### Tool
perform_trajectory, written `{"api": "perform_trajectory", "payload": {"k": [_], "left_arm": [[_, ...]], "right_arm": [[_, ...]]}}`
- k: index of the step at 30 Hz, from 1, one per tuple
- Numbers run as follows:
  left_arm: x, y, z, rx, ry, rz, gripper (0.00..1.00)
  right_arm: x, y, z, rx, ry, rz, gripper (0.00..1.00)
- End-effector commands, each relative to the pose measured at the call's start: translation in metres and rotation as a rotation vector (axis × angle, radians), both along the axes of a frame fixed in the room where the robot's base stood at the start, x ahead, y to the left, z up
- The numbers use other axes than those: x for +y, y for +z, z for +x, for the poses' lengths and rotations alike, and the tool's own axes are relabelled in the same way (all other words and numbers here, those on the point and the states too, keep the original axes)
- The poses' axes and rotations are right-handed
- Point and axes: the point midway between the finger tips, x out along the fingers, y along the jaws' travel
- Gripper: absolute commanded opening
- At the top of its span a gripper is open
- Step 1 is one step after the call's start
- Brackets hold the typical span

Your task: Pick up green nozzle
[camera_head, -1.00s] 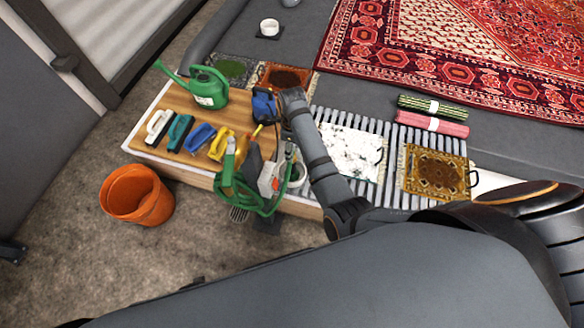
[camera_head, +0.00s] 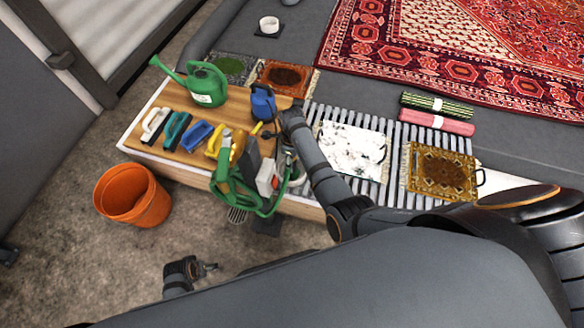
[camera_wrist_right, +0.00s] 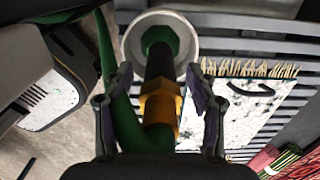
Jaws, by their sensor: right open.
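In the right wrist view a nozzle with a green end (camera_wrist_right: 158,38), a black middle and a brass-coloured collar (camera_wrist_right: 158,106) points into a white round cup. My right gripper (camera_wrist_right: 159,85) is open, with one finger on each side of the nozzle and gaps visible. In the head view this gripper (camera_head: 287,150) is over the bench's front edge, by the coiled green hose (camera_head: 243,203); the nozzle is mostly hidden there. My left gripper (camera_head: 207,268) shows small and low, over the floor, away from the bench; its jaws are unclear.
The wooden bench top (camera_head: 193,101) carries a green watering can (camera_head: 206,86), a blue bottle (camera_head: 263,103) and several brushes. An orange bucket (camera_head: 133,195) stands on the floor.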

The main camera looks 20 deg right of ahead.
Motion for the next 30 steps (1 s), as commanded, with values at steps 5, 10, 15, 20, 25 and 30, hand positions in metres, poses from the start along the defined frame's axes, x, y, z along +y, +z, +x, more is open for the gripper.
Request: {"api": "perform_trajectory", "payload": {"k": [5, 10, 15, 20, 25, 30], "left_arm": [[-0.001, 0.0034, 0.0013, 0.001, 0.0, -0.002, 0.79], [-0.001, 0.0032, 0.0013, 0.001, 0.0, -0.002, 0.79], [-0.0009, 0.0031, 0.0013, 0.001, 0.0, -0.002, 0.79], [-0.0009, 0.003, 0.0013, 0.001, 0.0, -0.002, 0.79], [-0.001, 0.0031, 0.0014, 0.001, 0.0, -0.002, 0.79], [-0.0008, 0.0049, 0.0023, -0.006, 0.0, -0.001, 0.79]], "right_arm": [[-0.0001, -0.002, 0.0002, 0.0, 0.0, 0.0, 0.58], [-0.0001, -0.0018, 0.0002, -0.001, 0.0, -0.001, 0.47], [-0.0001, -0.0017, 0.0002, -0.001, 0.0, -0.001, 0.24], [-0.0001, -0.0017, 0.0001, 0.0, 0.0, 0.0, 0.02], [0.0, -0.0012, 0.0005, -0.001, 0.0, 0.0, 0.0], [0.0001, 0.001, 0.0004, -0.001, 0.0, 0.0, 0.0]]}}
